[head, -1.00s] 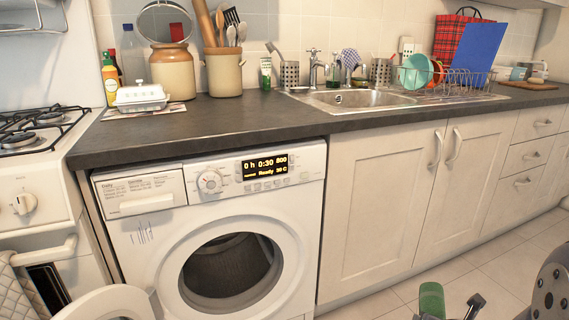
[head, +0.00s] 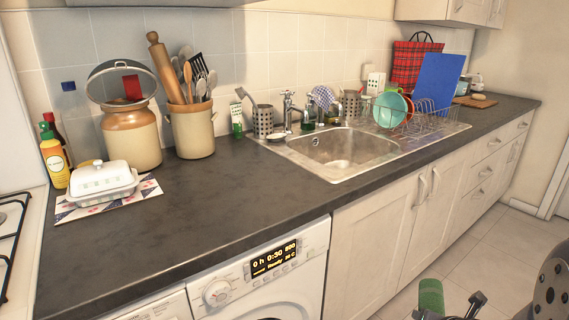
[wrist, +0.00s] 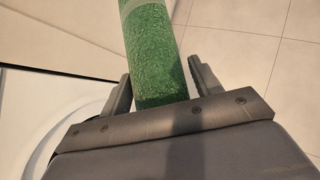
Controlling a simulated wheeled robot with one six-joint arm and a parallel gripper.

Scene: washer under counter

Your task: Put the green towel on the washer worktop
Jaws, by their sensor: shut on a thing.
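The green towel (wrist: 158,55) is a rolled green cylinder with a pale band, held between the two fingers of my gripper (wrist: 160,85) in the wrist view. In the head view the towel (head: 431,297) shows at the bottom right, with my gripper (head: 455,305) beside it, low in front of the cupboards. My gripper is shut on the towel. The dark worktop (head: 235,200) runs above the washer (head: 265,285), higher than the towel. Only the top of the washer's front, with its lit display, is in the head view.
On the worktop, a white butter dish (head: 103,182) on a mat, jars and a utensil crock (head: 192,135) stand at the left and back. The sink (head: 345,147) and dish rack (head: 430,118) are to the right. The worktop above the washer is bare.

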